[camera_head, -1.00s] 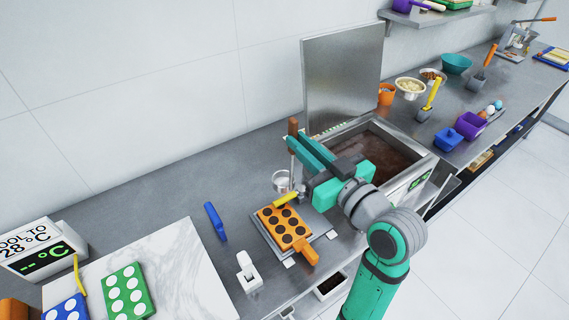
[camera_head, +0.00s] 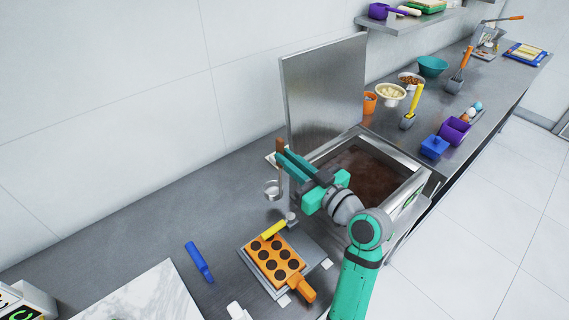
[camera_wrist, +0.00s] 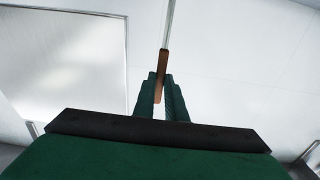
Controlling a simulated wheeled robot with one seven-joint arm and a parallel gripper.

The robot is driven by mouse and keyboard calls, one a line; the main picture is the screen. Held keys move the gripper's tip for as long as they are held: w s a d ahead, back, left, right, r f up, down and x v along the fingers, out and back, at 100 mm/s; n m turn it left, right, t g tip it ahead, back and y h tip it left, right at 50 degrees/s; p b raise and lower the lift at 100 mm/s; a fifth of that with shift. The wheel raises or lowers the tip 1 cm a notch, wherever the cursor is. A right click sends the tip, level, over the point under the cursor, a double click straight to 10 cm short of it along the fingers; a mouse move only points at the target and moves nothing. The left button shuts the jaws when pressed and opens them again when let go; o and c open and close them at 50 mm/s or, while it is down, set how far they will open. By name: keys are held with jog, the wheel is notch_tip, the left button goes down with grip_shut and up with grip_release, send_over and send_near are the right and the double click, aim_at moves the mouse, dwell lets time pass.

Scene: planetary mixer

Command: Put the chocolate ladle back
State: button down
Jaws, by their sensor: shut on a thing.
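My gripper (camera_head: 281,154) is shut on the brown handle of the chocolate ladle (camera_head: 272,190). The ladle hangs upright, with its metal bowl low, to the left of the chocolate tank (camera_head: 365,175). The bowl looks clear of the orange mold below it. In the wrist view, the brown handle (camera_wrist: 162,62) sits between the green fingers (camera_wrist: 160,95), and the bowl is out of sight. The tank is open and holds dark brown chocolate. A light plate at the tank's left back corner is partly hidden behind the handle.
An orange mold (camera_head: 276,262) with dark filled cavities lies on a grey plate, with a yellow-handled tool (camera_head: 273,230) at its back edge. A blue tool (camera_head: 199,261) and a marble slab (camera_head: 140,297) are at left. A tall metal panel (camera_head: 325,92) stands behind the tank.

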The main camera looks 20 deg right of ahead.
jog(key=f, duration=0.2)
jog(key=w+f, duration=0.1)
jog(key=f, duration=0.1)
jog(key=shift+d+f, duration=0.1)
jog(key=shift+f, duration=0.3)
jog(key=c, duration=1.8)
grip_release()
jog(key=shift+d+r, duration=0.1)
jog(key=v, duration=1.2)
